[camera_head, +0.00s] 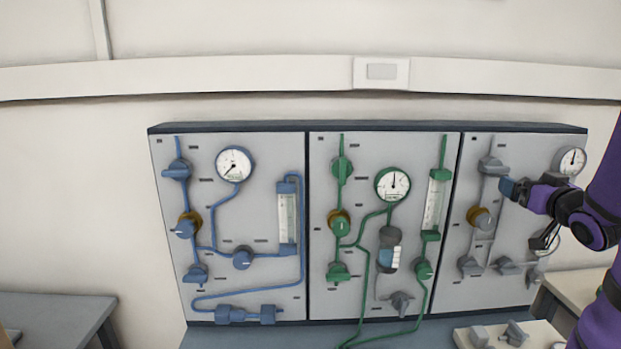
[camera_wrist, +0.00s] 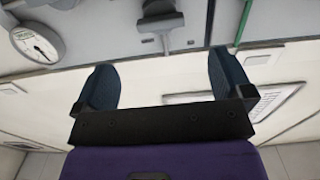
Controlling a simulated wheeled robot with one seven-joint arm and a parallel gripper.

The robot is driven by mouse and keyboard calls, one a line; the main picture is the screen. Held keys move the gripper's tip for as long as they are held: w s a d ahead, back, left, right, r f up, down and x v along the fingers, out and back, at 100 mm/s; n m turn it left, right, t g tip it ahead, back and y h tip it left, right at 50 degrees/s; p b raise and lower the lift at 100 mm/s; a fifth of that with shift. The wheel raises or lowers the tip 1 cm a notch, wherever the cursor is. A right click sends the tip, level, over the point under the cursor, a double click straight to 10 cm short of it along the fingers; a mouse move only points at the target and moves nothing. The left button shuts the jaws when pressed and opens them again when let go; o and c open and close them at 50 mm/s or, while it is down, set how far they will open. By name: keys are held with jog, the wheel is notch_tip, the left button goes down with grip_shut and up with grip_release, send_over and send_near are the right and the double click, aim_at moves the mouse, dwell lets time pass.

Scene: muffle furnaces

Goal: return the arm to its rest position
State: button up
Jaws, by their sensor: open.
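My gripper (camera_head: 507,189) is at the right of the head view, at the end of my purple arm, in front of the grey right-hand panel (camera_head: 452,285). It overlaps the lower right of the upper grey valve (camera_head: 493,166) in that view; whether they touch cannot be told. In the wrist view my gripper (camera_wrist: 162,74) has its two dark blue fingers wide apart with nothing between them. A grey valve handle (camera_wrist: 160,22) shows beyond the fingers, apart from them.
A blue-piped panel (camera_head: 270,275) and a green-piped panel (camera_head: 322,300) stand left of the grey one. A round gauge (camera_head: 572,161) is close to my arm, and it seems to show in the wrist view (camera_wrist: 36,42). Loose grey parts (camera_head: 514,333) lie low right.

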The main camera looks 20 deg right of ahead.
jog(key=a+r+g, duration=0.2)
jog(key=a+g, duration=0.1)
jog(key=a, duration=0.5)
jog(key=a+r+g, duration=0.3)
jog(key=a, duration=0.4)
jog(key=s+a+f+n+g+y, duration=0.1)
jog(key=s+a+g+y, duration=0.3)
jog(key=s+a, duration=1.2)
jog(key=shift+a+f+n+g, duration=0.15)
jog(key=shift+a+n+g, duration=0.65)
jog(key=shift+a+g, duration=0.25)
jog(key=shift+w+d, duration=0.1)
